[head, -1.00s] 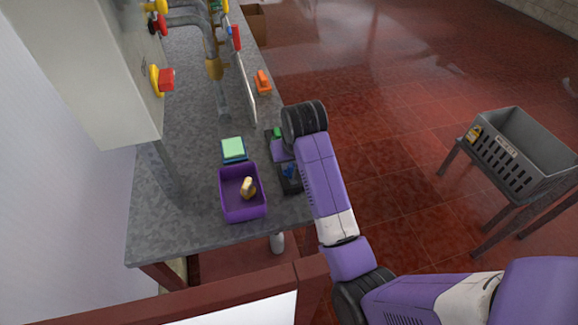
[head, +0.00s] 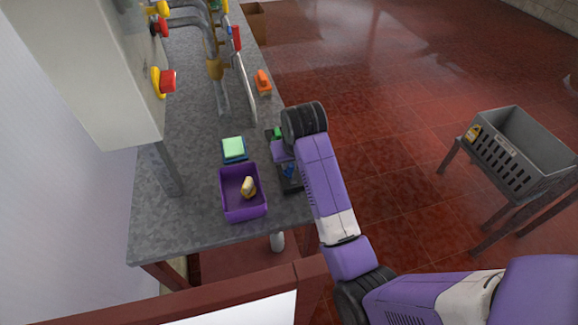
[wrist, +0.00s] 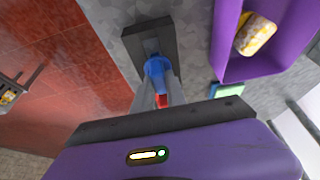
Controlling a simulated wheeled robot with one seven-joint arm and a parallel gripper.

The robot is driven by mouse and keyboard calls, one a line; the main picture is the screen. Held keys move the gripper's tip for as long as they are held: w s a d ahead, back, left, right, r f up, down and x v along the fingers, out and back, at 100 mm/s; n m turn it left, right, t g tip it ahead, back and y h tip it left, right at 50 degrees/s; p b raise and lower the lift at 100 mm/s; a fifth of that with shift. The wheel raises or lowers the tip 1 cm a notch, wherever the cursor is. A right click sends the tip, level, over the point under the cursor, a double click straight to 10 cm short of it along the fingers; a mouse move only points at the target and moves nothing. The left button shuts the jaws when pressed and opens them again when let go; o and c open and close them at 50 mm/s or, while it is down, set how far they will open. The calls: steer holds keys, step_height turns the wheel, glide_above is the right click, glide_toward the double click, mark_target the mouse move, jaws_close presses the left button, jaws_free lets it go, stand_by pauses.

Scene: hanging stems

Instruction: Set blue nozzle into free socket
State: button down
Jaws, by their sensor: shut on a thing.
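The blue nozzle (wrist: 157,72) is between the fingers of my gripper (wrist: 158,88), which is shut on it. A small red part (wrist: 162,100) shows just behind it, nearer the palm. The far end of the nozzle overlaps the dark grey block (wrist: 144,42) in the wrist view; I cannot tell whether it touches or is seated. No socket opening is clear, as the nozzle and fingers cover part of the block. In the head view the blue nozzle (head: 288,171) shows beside my forearm, over the dark block (head: 291,186); my fingers are mostly hidden there.
A purple bin (head: 243,211) with a yellow-and-white item (head: 248,187) stands left of the block. A green sponge-like pad (head: 233,148) lies behind it. A green item (head: 278,133) and an orange item (head: 263,82) sit near the counter edge. Pipes and valves line the back.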

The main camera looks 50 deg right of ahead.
steer(key=shift+r, duration=0.1)
steer(key=shift+r+p, duration=0.7)
steer(key=shift+p, duration=0.2)
steer(key=shift+r+p, duration=0.35)
steer(key=shift+p, duration=0.05)
steer(key=shift+r+p, duration=1.05)
steer(key=shift+p, duration=0.1)
